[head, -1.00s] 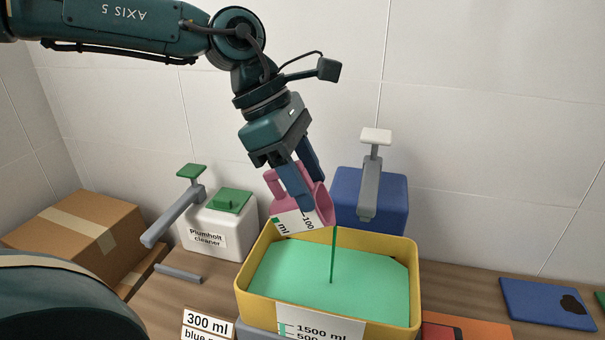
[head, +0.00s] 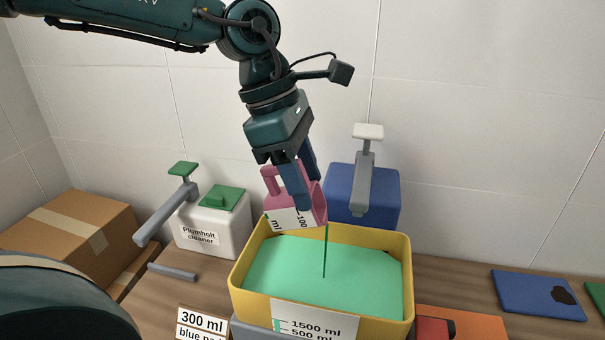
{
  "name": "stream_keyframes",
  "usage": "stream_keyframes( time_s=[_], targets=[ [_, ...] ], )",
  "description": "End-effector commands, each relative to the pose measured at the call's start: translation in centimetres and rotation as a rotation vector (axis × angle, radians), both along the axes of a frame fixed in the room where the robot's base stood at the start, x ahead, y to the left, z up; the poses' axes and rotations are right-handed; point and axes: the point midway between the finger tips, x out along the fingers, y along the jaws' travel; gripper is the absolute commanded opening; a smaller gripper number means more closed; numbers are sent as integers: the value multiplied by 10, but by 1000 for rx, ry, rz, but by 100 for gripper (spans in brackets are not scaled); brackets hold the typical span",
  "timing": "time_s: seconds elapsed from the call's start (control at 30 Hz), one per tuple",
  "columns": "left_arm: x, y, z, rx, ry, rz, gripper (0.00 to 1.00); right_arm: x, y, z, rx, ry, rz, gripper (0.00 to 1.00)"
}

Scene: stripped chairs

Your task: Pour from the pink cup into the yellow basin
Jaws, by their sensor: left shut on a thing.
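The pink cup (head: 309,204) is tilted above the back part of the yellow basin (head: 408,285), its mouth toward the right. My left gripper (head: 302,190) is shut on the cup, with its blue fingers on the cup's sides. A thin green stream (head: 325,255) falls from the cup's lip into the basin. Green liquid (head: 300,265) covers the basin's inside to a fairly high level. The basin's front label reads 1500 ml and 500 ml. The cup's label shows 100 ml. My right gripper is not in view.
A white Plumholt cleaner dispenser (head: 212,230) stands at left beside cardboard boxes (head: 75,235). A blue pump dispenser (head: 375,205) stands behind the basin. A 300 ml card (head: 203,323) is in front. A blue pad (head: 535,295) lies at right.

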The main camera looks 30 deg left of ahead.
Motion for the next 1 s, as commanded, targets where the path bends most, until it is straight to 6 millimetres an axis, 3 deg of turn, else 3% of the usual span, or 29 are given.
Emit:
stream_keyframes(
  time_s=[1.0],
  targets=[
    [4, -13, -8, 171, 52, 0, 0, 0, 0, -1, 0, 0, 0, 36]
  ],
)
